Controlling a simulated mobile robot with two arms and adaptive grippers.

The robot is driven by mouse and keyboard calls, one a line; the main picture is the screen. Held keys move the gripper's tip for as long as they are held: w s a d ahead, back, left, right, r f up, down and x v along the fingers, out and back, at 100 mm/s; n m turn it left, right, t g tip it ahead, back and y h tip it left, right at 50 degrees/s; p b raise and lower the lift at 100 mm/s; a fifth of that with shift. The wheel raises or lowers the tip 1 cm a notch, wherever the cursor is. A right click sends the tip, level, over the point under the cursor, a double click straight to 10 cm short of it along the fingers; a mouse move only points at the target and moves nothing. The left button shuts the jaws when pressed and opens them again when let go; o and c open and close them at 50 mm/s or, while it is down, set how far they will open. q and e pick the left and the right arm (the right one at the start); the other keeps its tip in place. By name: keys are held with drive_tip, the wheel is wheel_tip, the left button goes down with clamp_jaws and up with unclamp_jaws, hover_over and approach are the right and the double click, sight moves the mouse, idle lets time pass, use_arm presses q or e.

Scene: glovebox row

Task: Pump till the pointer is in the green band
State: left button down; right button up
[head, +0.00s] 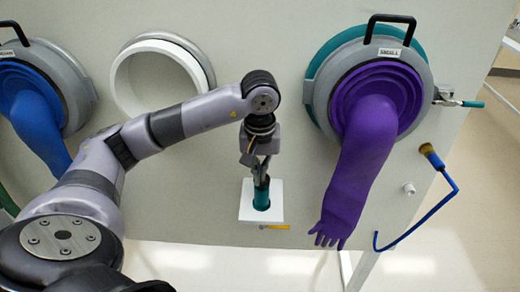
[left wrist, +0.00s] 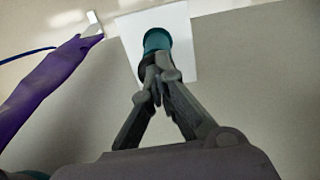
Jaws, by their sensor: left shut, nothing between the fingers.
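A teal cylinder, which looks like the pump's knob (head: 261,198), sticks out of a white square plate (head: 246,212) on the grey panel. My left gripper (head: 261,178) is right at the knob, with its fingers pointing down at it. In the left wrist view the knob (left wrist: 157,40) shows beyond the fingertips, and the gripper (left wrist: 156,86) is shut with nothing between its fingers. The fingertips overlap the knob's near edge there; I cannot tell whether they touch it. I make out no pointer or green band in either view. My right gripper is not in view.
A purple glove (head: 358,175) hangs from a round port right of the plate. A blue glove (head: 38,120) and an open white ring (head: 128,75) are left. A blue hose (head: 440,212) curves at right. A small yellow label (head: 275,227) sits below the plate.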

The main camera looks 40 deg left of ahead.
use_arm(q)
wheel_tip(320, 180, up, 5)
drive_tip(key=shift+d+f+p, duration=0.1)
drive_tip(key=shift+f+p, duration=0.05)
drive_tip(key=shift+p, duration=0.65)
drive_tip(key=shift+r+b, duration=0.55)
drive_tip(key=shift+r, duration=0.25)
wheel_tip(320, 180, up, 8)
drive_tip(key=shift+f+p, duration=0.2)
drive_tip(key=shift+p, duration=0.2)
idle(0.6)
drive_tip(key=r+t+p, duration=0.1)
drive_tip(key=s+d+r+y, duration=0.1)
drive_tip(key=r, duration=0.1)
drive_tip(key=r+t+p, duration=0.1)
drive_tip(key=shift+s+d+r+t+y+p, duration=0.3)
drive_tip(key=shift+d, duration=0.05)
drive_tip(key=shift+w+f, duration=0.1)
drive_tip(key=shift+w, duration=0.05)
